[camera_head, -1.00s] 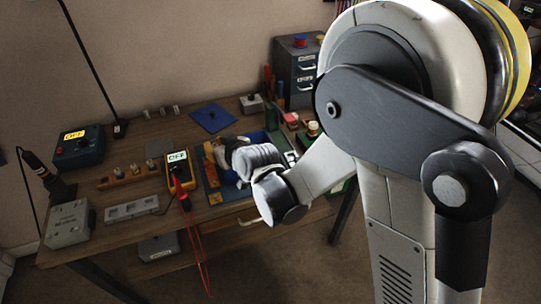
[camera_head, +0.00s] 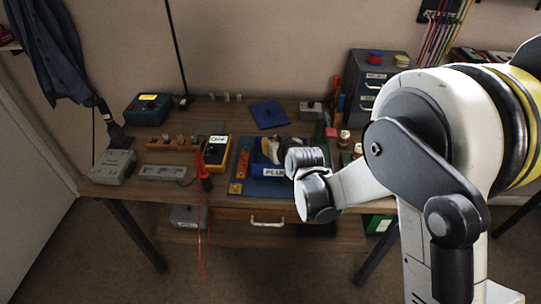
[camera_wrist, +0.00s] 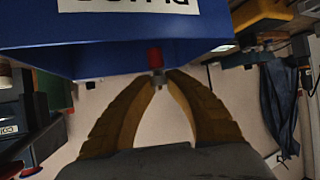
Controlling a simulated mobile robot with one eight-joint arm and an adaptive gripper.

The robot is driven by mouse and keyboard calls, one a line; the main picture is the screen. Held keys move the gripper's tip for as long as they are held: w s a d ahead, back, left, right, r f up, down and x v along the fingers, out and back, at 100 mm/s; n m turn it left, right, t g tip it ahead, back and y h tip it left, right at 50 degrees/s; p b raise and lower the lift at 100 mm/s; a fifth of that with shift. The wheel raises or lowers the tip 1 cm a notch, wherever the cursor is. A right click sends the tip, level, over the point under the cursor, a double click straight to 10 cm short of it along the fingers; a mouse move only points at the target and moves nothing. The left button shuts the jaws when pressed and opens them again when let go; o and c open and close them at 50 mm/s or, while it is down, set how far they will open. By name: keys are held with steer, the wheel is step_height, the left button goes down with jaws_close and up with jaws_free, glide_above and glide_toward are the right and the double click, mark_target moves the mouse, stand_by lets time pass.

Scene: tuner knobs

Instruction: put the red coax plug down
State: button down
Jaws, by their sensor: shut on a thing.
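The red coax plug (camera_wrist: 156,58) is a small red piece with a metal end, held at the tips of my gripper in the wrist view. My gripper (camera_wrist: 161,76) has two ridged, yellow-brown fingers, shut on the plug. The plug overlaps the edge of a blue bin (camera_wrist: 100,50) with a white label, seen upside down. I cannot tell whether the plug touches the bin. In the head view the blue bin (camera_head: 275,173) reads "PLU" and my wrist covers its right part. The plug cannot be made out there.
A yellow multimeter (camera_head: 216,152) with red leads stands left of the bin. An orange strip (camera_head: 240,170) lies beside the bin. A drawer cabinet (camera_head: 372,75) stands at the back right. A grey box (camera_head: 114,167) sits at the table's left end.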

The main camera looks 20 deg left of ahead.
steer(key=x, duration=0.3)
steer(key=shift+a+f+b, duration=0.15)
steer(key=shift+f+b, duration=0.1)
steer(key=shift+b, duration=0.1)
steer(key=shift+s+f+b, duration=0.1)
steer(key=shift+f+b, duration=0.95)
steer(key=shift+f, duration=0.8)
steer(key=shift+f, duration=0.2)
steer(key=c, duration=1.4)
jaws_free()
steer(key=shift+r, duration=0.15)
